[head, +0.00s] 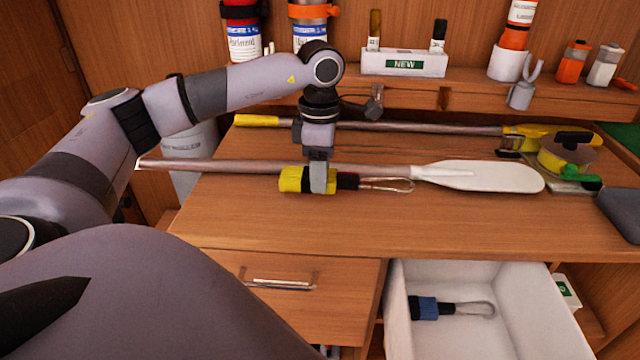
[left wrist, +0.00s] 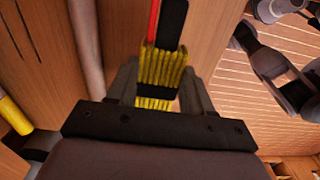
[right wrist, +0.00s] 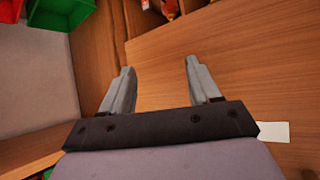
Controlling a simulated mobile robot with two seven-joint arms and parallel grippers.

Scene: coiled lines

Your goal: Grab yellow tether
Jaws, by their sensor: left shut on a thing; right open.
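The yellow tether (head: 293,179) is a coiled yellow bundle with a black and red band and a metal loop (head: 388,185) at its right end. My left gripper (head: 321,178) is shut around the yellow coil from above, at the counter near the paddle. In the left wrist view, the yellow tether (left wrist: 161,68) sits between both fingers of my left gripper (left wrist: 160,92). Whether the tether touches the counter cannot be told. My right gripper (right wrist: 158,82) is open and empty in the right wrist view, over a wooden surface. It does not show in the head view.
A paddle (head: 480,176) lies just behind the tether, and a yellow-ended pole (head: 420,128) lies farther back. A white open drawer (head: 520,310) at the lower right holds a blue coiled tether (head: 430,308). The front of the wooden counter (head: 430,228) is clear.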

